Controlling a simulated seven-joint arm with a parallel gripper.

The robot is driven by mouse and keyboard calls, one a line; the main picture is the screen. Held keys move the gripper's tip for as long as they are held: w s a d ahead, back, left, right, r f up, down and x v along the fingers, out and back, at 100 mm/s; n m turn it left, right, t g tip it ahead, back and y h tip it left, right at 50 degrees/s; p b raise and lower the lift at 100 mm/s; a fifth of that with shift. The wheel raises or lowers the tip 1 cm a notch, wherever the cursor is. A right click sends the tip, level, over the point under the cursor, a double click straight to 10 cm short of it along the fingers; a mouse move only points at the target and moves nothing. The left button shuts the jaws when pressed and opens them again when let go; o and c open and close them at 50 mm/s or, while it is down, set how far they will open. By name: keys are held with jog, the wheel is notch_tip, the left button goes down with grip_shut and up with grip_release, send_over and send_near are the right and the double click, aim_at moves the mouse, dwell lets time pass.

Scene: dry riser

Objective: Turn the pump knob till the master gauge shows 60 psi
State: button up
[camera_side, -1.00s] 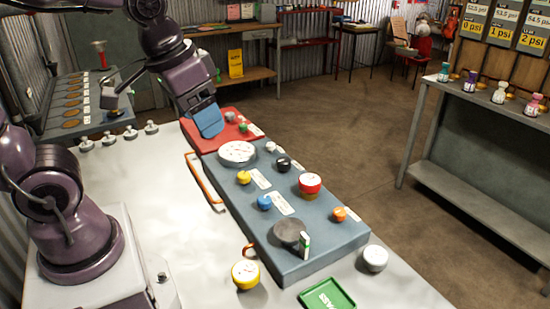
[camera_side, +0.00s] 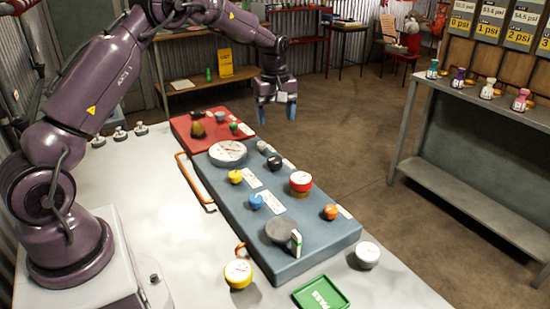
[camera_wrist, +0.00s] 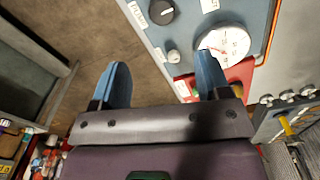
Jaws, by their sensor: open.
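A large white dial gauge (camera_side: 228,153) lies on the blue-grey panel (camera_side: 240,224); its reading is too small to tell. It also shows in the wrist view (camera_wrist: 226,42). The black knob also shows in the wrist view (camera_wrist: 160,11). My gripper (camera_side: 276,113) is open and empty, above and beyond the panel's far end.
A red panel (camera_side: 184,131) with an olive-brown rounded thing (camera_side: 198,130) adjoins the far end. An orange handle (camera_side: 190,182) runs along the left side. A yellow gauge (camera_side: 238,273), a white round thing (camera_side: 367,255) and a green PASS tray (camera_side: 321,294) are near the front. A shelf (camera_side: 480,190) stands right.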

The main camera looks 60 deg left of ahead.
aim_at(275, 159)
jog(key=shift+n, duration=0.5)
notch_tip(275, 159, down, 13)
jog(key=shift+s+d, duration=0.1)
jog(key=c, duration=0.9)
